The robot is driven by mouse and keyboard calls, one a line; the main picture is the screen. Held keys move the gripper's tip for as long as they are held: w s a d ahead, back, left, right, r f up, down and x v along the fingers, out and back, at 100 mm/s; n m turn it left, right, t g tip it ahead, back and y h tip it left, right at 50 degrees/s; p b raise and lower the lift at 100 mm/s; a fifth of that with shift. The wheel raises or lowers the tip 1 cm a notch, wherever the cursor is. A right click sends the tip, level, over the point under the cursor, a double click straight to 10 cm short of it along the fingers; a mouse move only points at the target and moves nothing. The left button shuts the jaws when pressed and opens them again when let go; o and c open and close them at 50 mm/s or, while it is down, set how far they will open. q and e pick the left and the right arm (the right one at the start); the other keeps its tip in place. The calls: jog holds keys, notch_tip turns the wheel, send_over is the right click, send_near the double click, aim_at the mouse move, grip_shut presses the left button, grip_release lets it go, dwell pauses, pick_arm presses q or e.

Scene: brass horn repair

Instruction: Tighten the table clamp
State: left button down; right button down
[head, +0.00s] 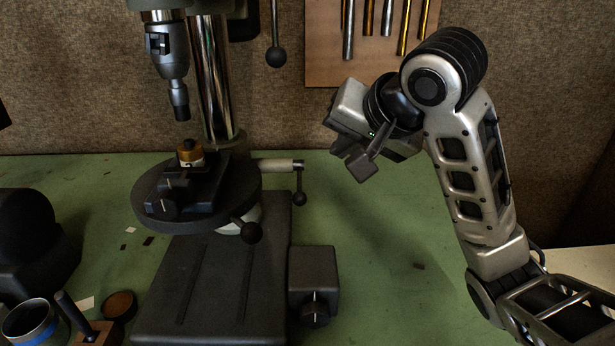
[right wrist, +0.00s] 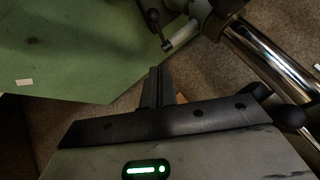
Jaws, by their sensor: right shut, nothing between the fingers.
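The drill press's round dark table (head: 150,208) is on its column at left centre in the head view. A pale shaft (head: 280,165) sticks out to the right by the column, with a dark ball-ended lever (head: 299,192) hanging down from its end; I take this as the table clamp. The shaft (right wrist: 182,36) and its lever (right wrist: 157,30) also show at the top of the right wrist view. My right gripper (head: 358,168) is shut and empty, in the air right of the lever and apart from it. Its fingers also show in the right wrist view (right wrist: 161,80). My left gripper is out of view.
A small vise (head: 187,190) holding a brass part (head: 189,152) sits on the press table, under the drill chuck (head: 167,60). Another ball knob (head: 251,232) juts out below the table. A dark box (head: 313,270) stands beside the base. The green bench (head: 390,270) is clear on the right.

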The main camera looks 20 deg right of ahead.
jog(key=f, duration=0.1)
send_near(299, 181)
jog(key=d, duration=0.1)
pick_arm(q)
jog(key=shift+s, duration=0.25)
pick_arm(e)
jog(key=f, duration=0.1)
jog(key=a+f, duration=0.1)
jog(key=w+a+f, duration=0.1)
jog(key=f, duration=0.1)
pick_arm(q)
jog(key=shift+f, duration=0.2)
pick_arm(e)
jog(key=shift+f, duration=0.1)
